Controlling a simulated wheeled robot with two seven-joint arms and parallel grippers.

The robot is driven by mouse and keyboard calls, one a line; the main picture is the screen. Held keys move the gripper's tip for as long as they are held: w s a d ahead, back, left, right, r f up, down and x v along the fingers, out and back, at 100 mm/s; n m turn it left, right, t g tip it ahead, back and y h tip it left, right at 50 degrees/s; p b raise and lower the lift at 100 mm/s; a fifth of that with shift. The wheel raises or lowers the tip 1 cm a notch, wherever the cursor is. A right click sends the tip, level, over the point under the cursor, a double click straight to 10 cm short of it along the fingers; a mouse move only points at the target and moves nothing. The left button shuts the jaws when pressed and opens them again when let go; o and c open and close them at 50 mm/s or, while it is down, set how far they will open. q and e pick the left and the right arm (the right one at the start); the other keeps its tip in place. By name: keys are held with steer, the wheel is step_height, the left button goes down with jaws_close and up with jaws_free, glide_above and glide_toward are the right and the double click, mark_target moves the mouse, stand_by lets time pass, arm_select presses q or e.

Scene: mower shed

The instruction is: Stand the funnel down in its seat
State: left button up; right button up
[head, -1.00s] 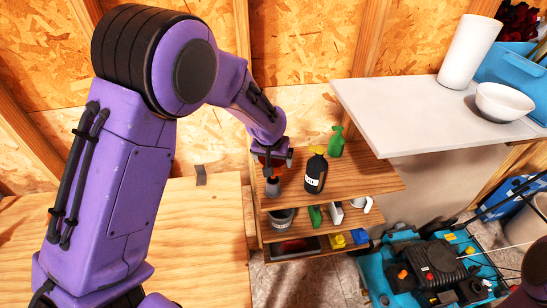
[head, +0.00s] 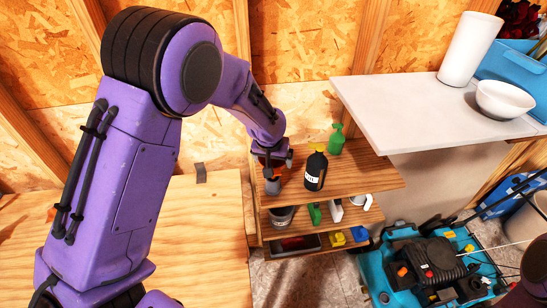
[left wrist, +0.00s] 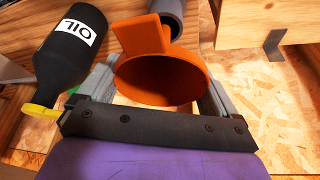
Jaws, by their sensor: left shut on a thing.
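My left gripper (head: 273,163) is shut on the orange funnel (left wrist: 165,78), one grey finger on each side of it in the left wrist view. Its wide mouth faces that camera and a flat tab sticks out from the rim. In the head view only a bit of the funnel (head: 266,167) shows under the gripper. A grey tube-like holder (head: 272,187), which looks like the seat, stands on the top shelf just below and in front of the gripper. The holder also shows past the tab in the left wrist view (left wrist: 170,13).
A black oil bottle (head: 315,172) with a yellow cap stands close to the right of the gripper. A green spray bottle (head: 336,139) is behind it on the wooden shelf (head: 365,174). A white counter (head: 420,115) is to the right, a blue mower (head: 430,270) lower right.

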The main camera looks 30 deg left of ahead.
arm_select(q)
steer(key=shift+f+b, duration=0.9)
steer(key=shift+f, duration=1.4)
steer(key=o, duration=0.8)
steer(key=shift+c, duration=0.2)
steer(key=shift+s+r, duration=0.1)
steer(key=shift+r, duration=0.25)
steer(key=b+v, duration=0.2)
steer(key=v, duration=0.6)
steer(key=shift+s+r, duration=0.2)
steer(key=shift+r, duration=0.15)
steer(key=shift+s+r, duration=0.15)
steer(key=shift+r, duration=0.3)
steer(key=shift+d, duration=0.1)
